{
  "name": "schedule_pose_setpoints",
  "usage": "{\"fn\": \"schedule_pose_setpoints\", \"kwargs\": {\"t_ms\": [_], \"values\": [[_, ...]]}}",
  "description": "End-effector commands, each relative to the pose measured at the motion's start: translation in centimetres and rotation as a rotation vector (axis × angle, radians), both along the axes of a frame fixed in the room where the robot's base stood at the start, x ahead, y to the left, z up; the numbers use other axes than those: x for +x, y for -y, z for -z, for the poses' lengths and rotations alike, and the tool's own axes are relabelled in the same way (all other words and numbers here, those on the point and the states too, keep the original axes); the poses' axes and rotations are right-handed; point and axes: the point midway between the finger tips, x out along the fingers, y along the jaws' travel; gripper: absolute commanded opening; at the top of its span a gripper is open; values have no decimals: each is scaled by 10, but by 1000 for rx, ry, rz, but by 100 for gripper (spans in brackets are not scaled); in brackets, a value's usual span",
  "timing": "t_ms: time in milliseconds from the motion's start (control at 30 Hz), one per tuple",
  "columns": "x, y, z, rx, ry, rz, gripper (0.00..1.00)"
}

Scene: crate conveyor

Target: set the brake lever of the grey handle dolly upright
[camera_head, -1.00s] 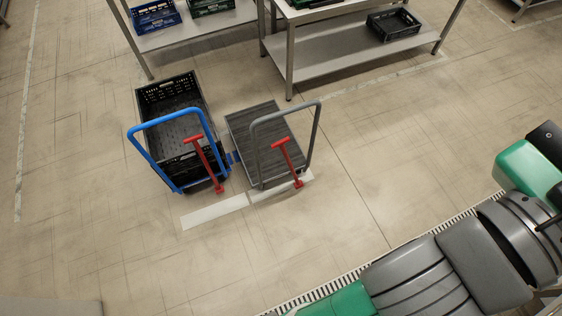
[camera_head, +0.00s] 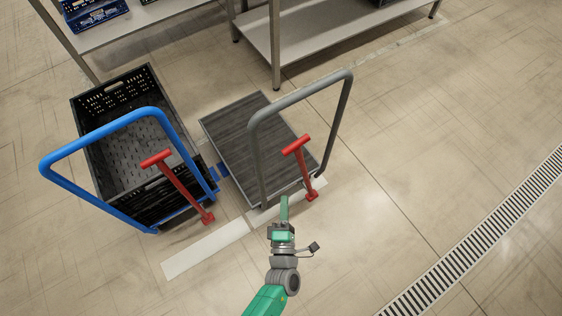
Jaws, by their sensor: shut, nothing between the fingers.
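The grey handle dolly (camera_head: 262,133) has a flat dark deck and a grey tube handle (camera_head: 348,103). Its red brake lever (camera_head: 305,172) stands at the handle end, its T-shaped grip at the top and its foot near the floor strip. It leans, with the grip toward the upper left in the picture; I cannot tell the exact tilt. My gripper (camera_head: 284,203) is shut and empty. It shows just left of the lever's lower part, in front of the handle, apart from the lever in the picture. I cannot judge the gap in depth.
A blue handle dolly (camera_head: 60,183) with a black crate (camera_head: 120,85) and its own red lever (camera_head: 182,187) stands close at the left. Steel tables (camera_head: 330,45) stand behind. A floor grate (camera_head: 480,235) runs at the right. The floor between is clear.

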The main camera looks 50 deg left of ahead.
Motion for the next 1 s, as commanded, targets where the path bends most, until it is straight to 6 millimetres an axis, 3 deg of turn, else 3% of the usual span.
{"fn": "schedule_pose_setpoints", "kwargs": {"t_ms": [67, 267, 733, 1000], "values": [[-8, -2, 10, -9, 2, -15, 0], [-3, -7, 8, -8, 5, -17, 0], [62, -78, -1, -6, 5, -17, 0], [96, -76, -11, -8, 3, -13, 0]]}}
